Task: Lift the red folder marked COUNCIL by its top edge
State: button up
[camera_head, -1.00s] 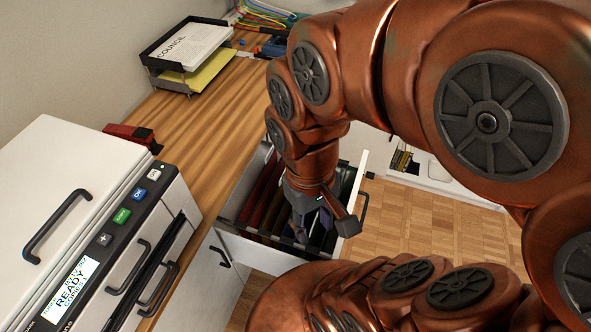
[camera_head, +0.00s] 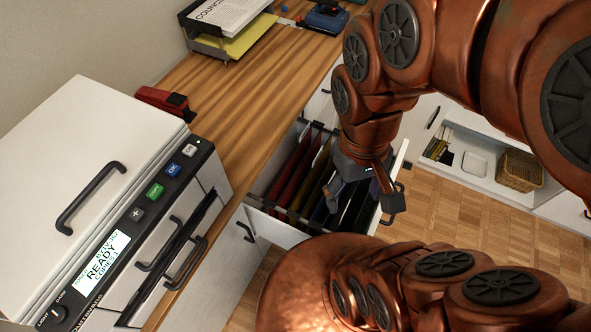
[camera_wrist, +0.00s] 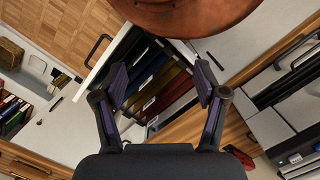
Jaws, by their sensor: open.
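Hanging folders stand in an open white drawer (camera_head: 283,218). In the head view a dark red folder (camera_head: 288,178) is near the left end of the row, with yellowish and dark blue ones to its right. No COUNCIL mark is readable on any folder. My gripper (camera_head: 363,196) is open and empty above the drawer, right of the red folder in the head view. In the wrist view my two fingers (camera_wrist: 162,84) are spread apart over the row.
A printer-like machine (camera_head: 75,165) reading READY stands at left on the wooden desktop (camera_head: 225,90). A paper marked COUNCIL (camera_head: 228,14) lies in a black tray behind. A red stapler-like object (camera_head: 165,102) lies by the machine. A shelf with a basket (camera_head: 519,170) stands at right.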

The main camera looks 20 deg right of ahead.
aim_at(283, 191)
jog(key=u, duration=2.55)
jog(key=k, duration=0.95)
jog(key=z, duration=0.4)
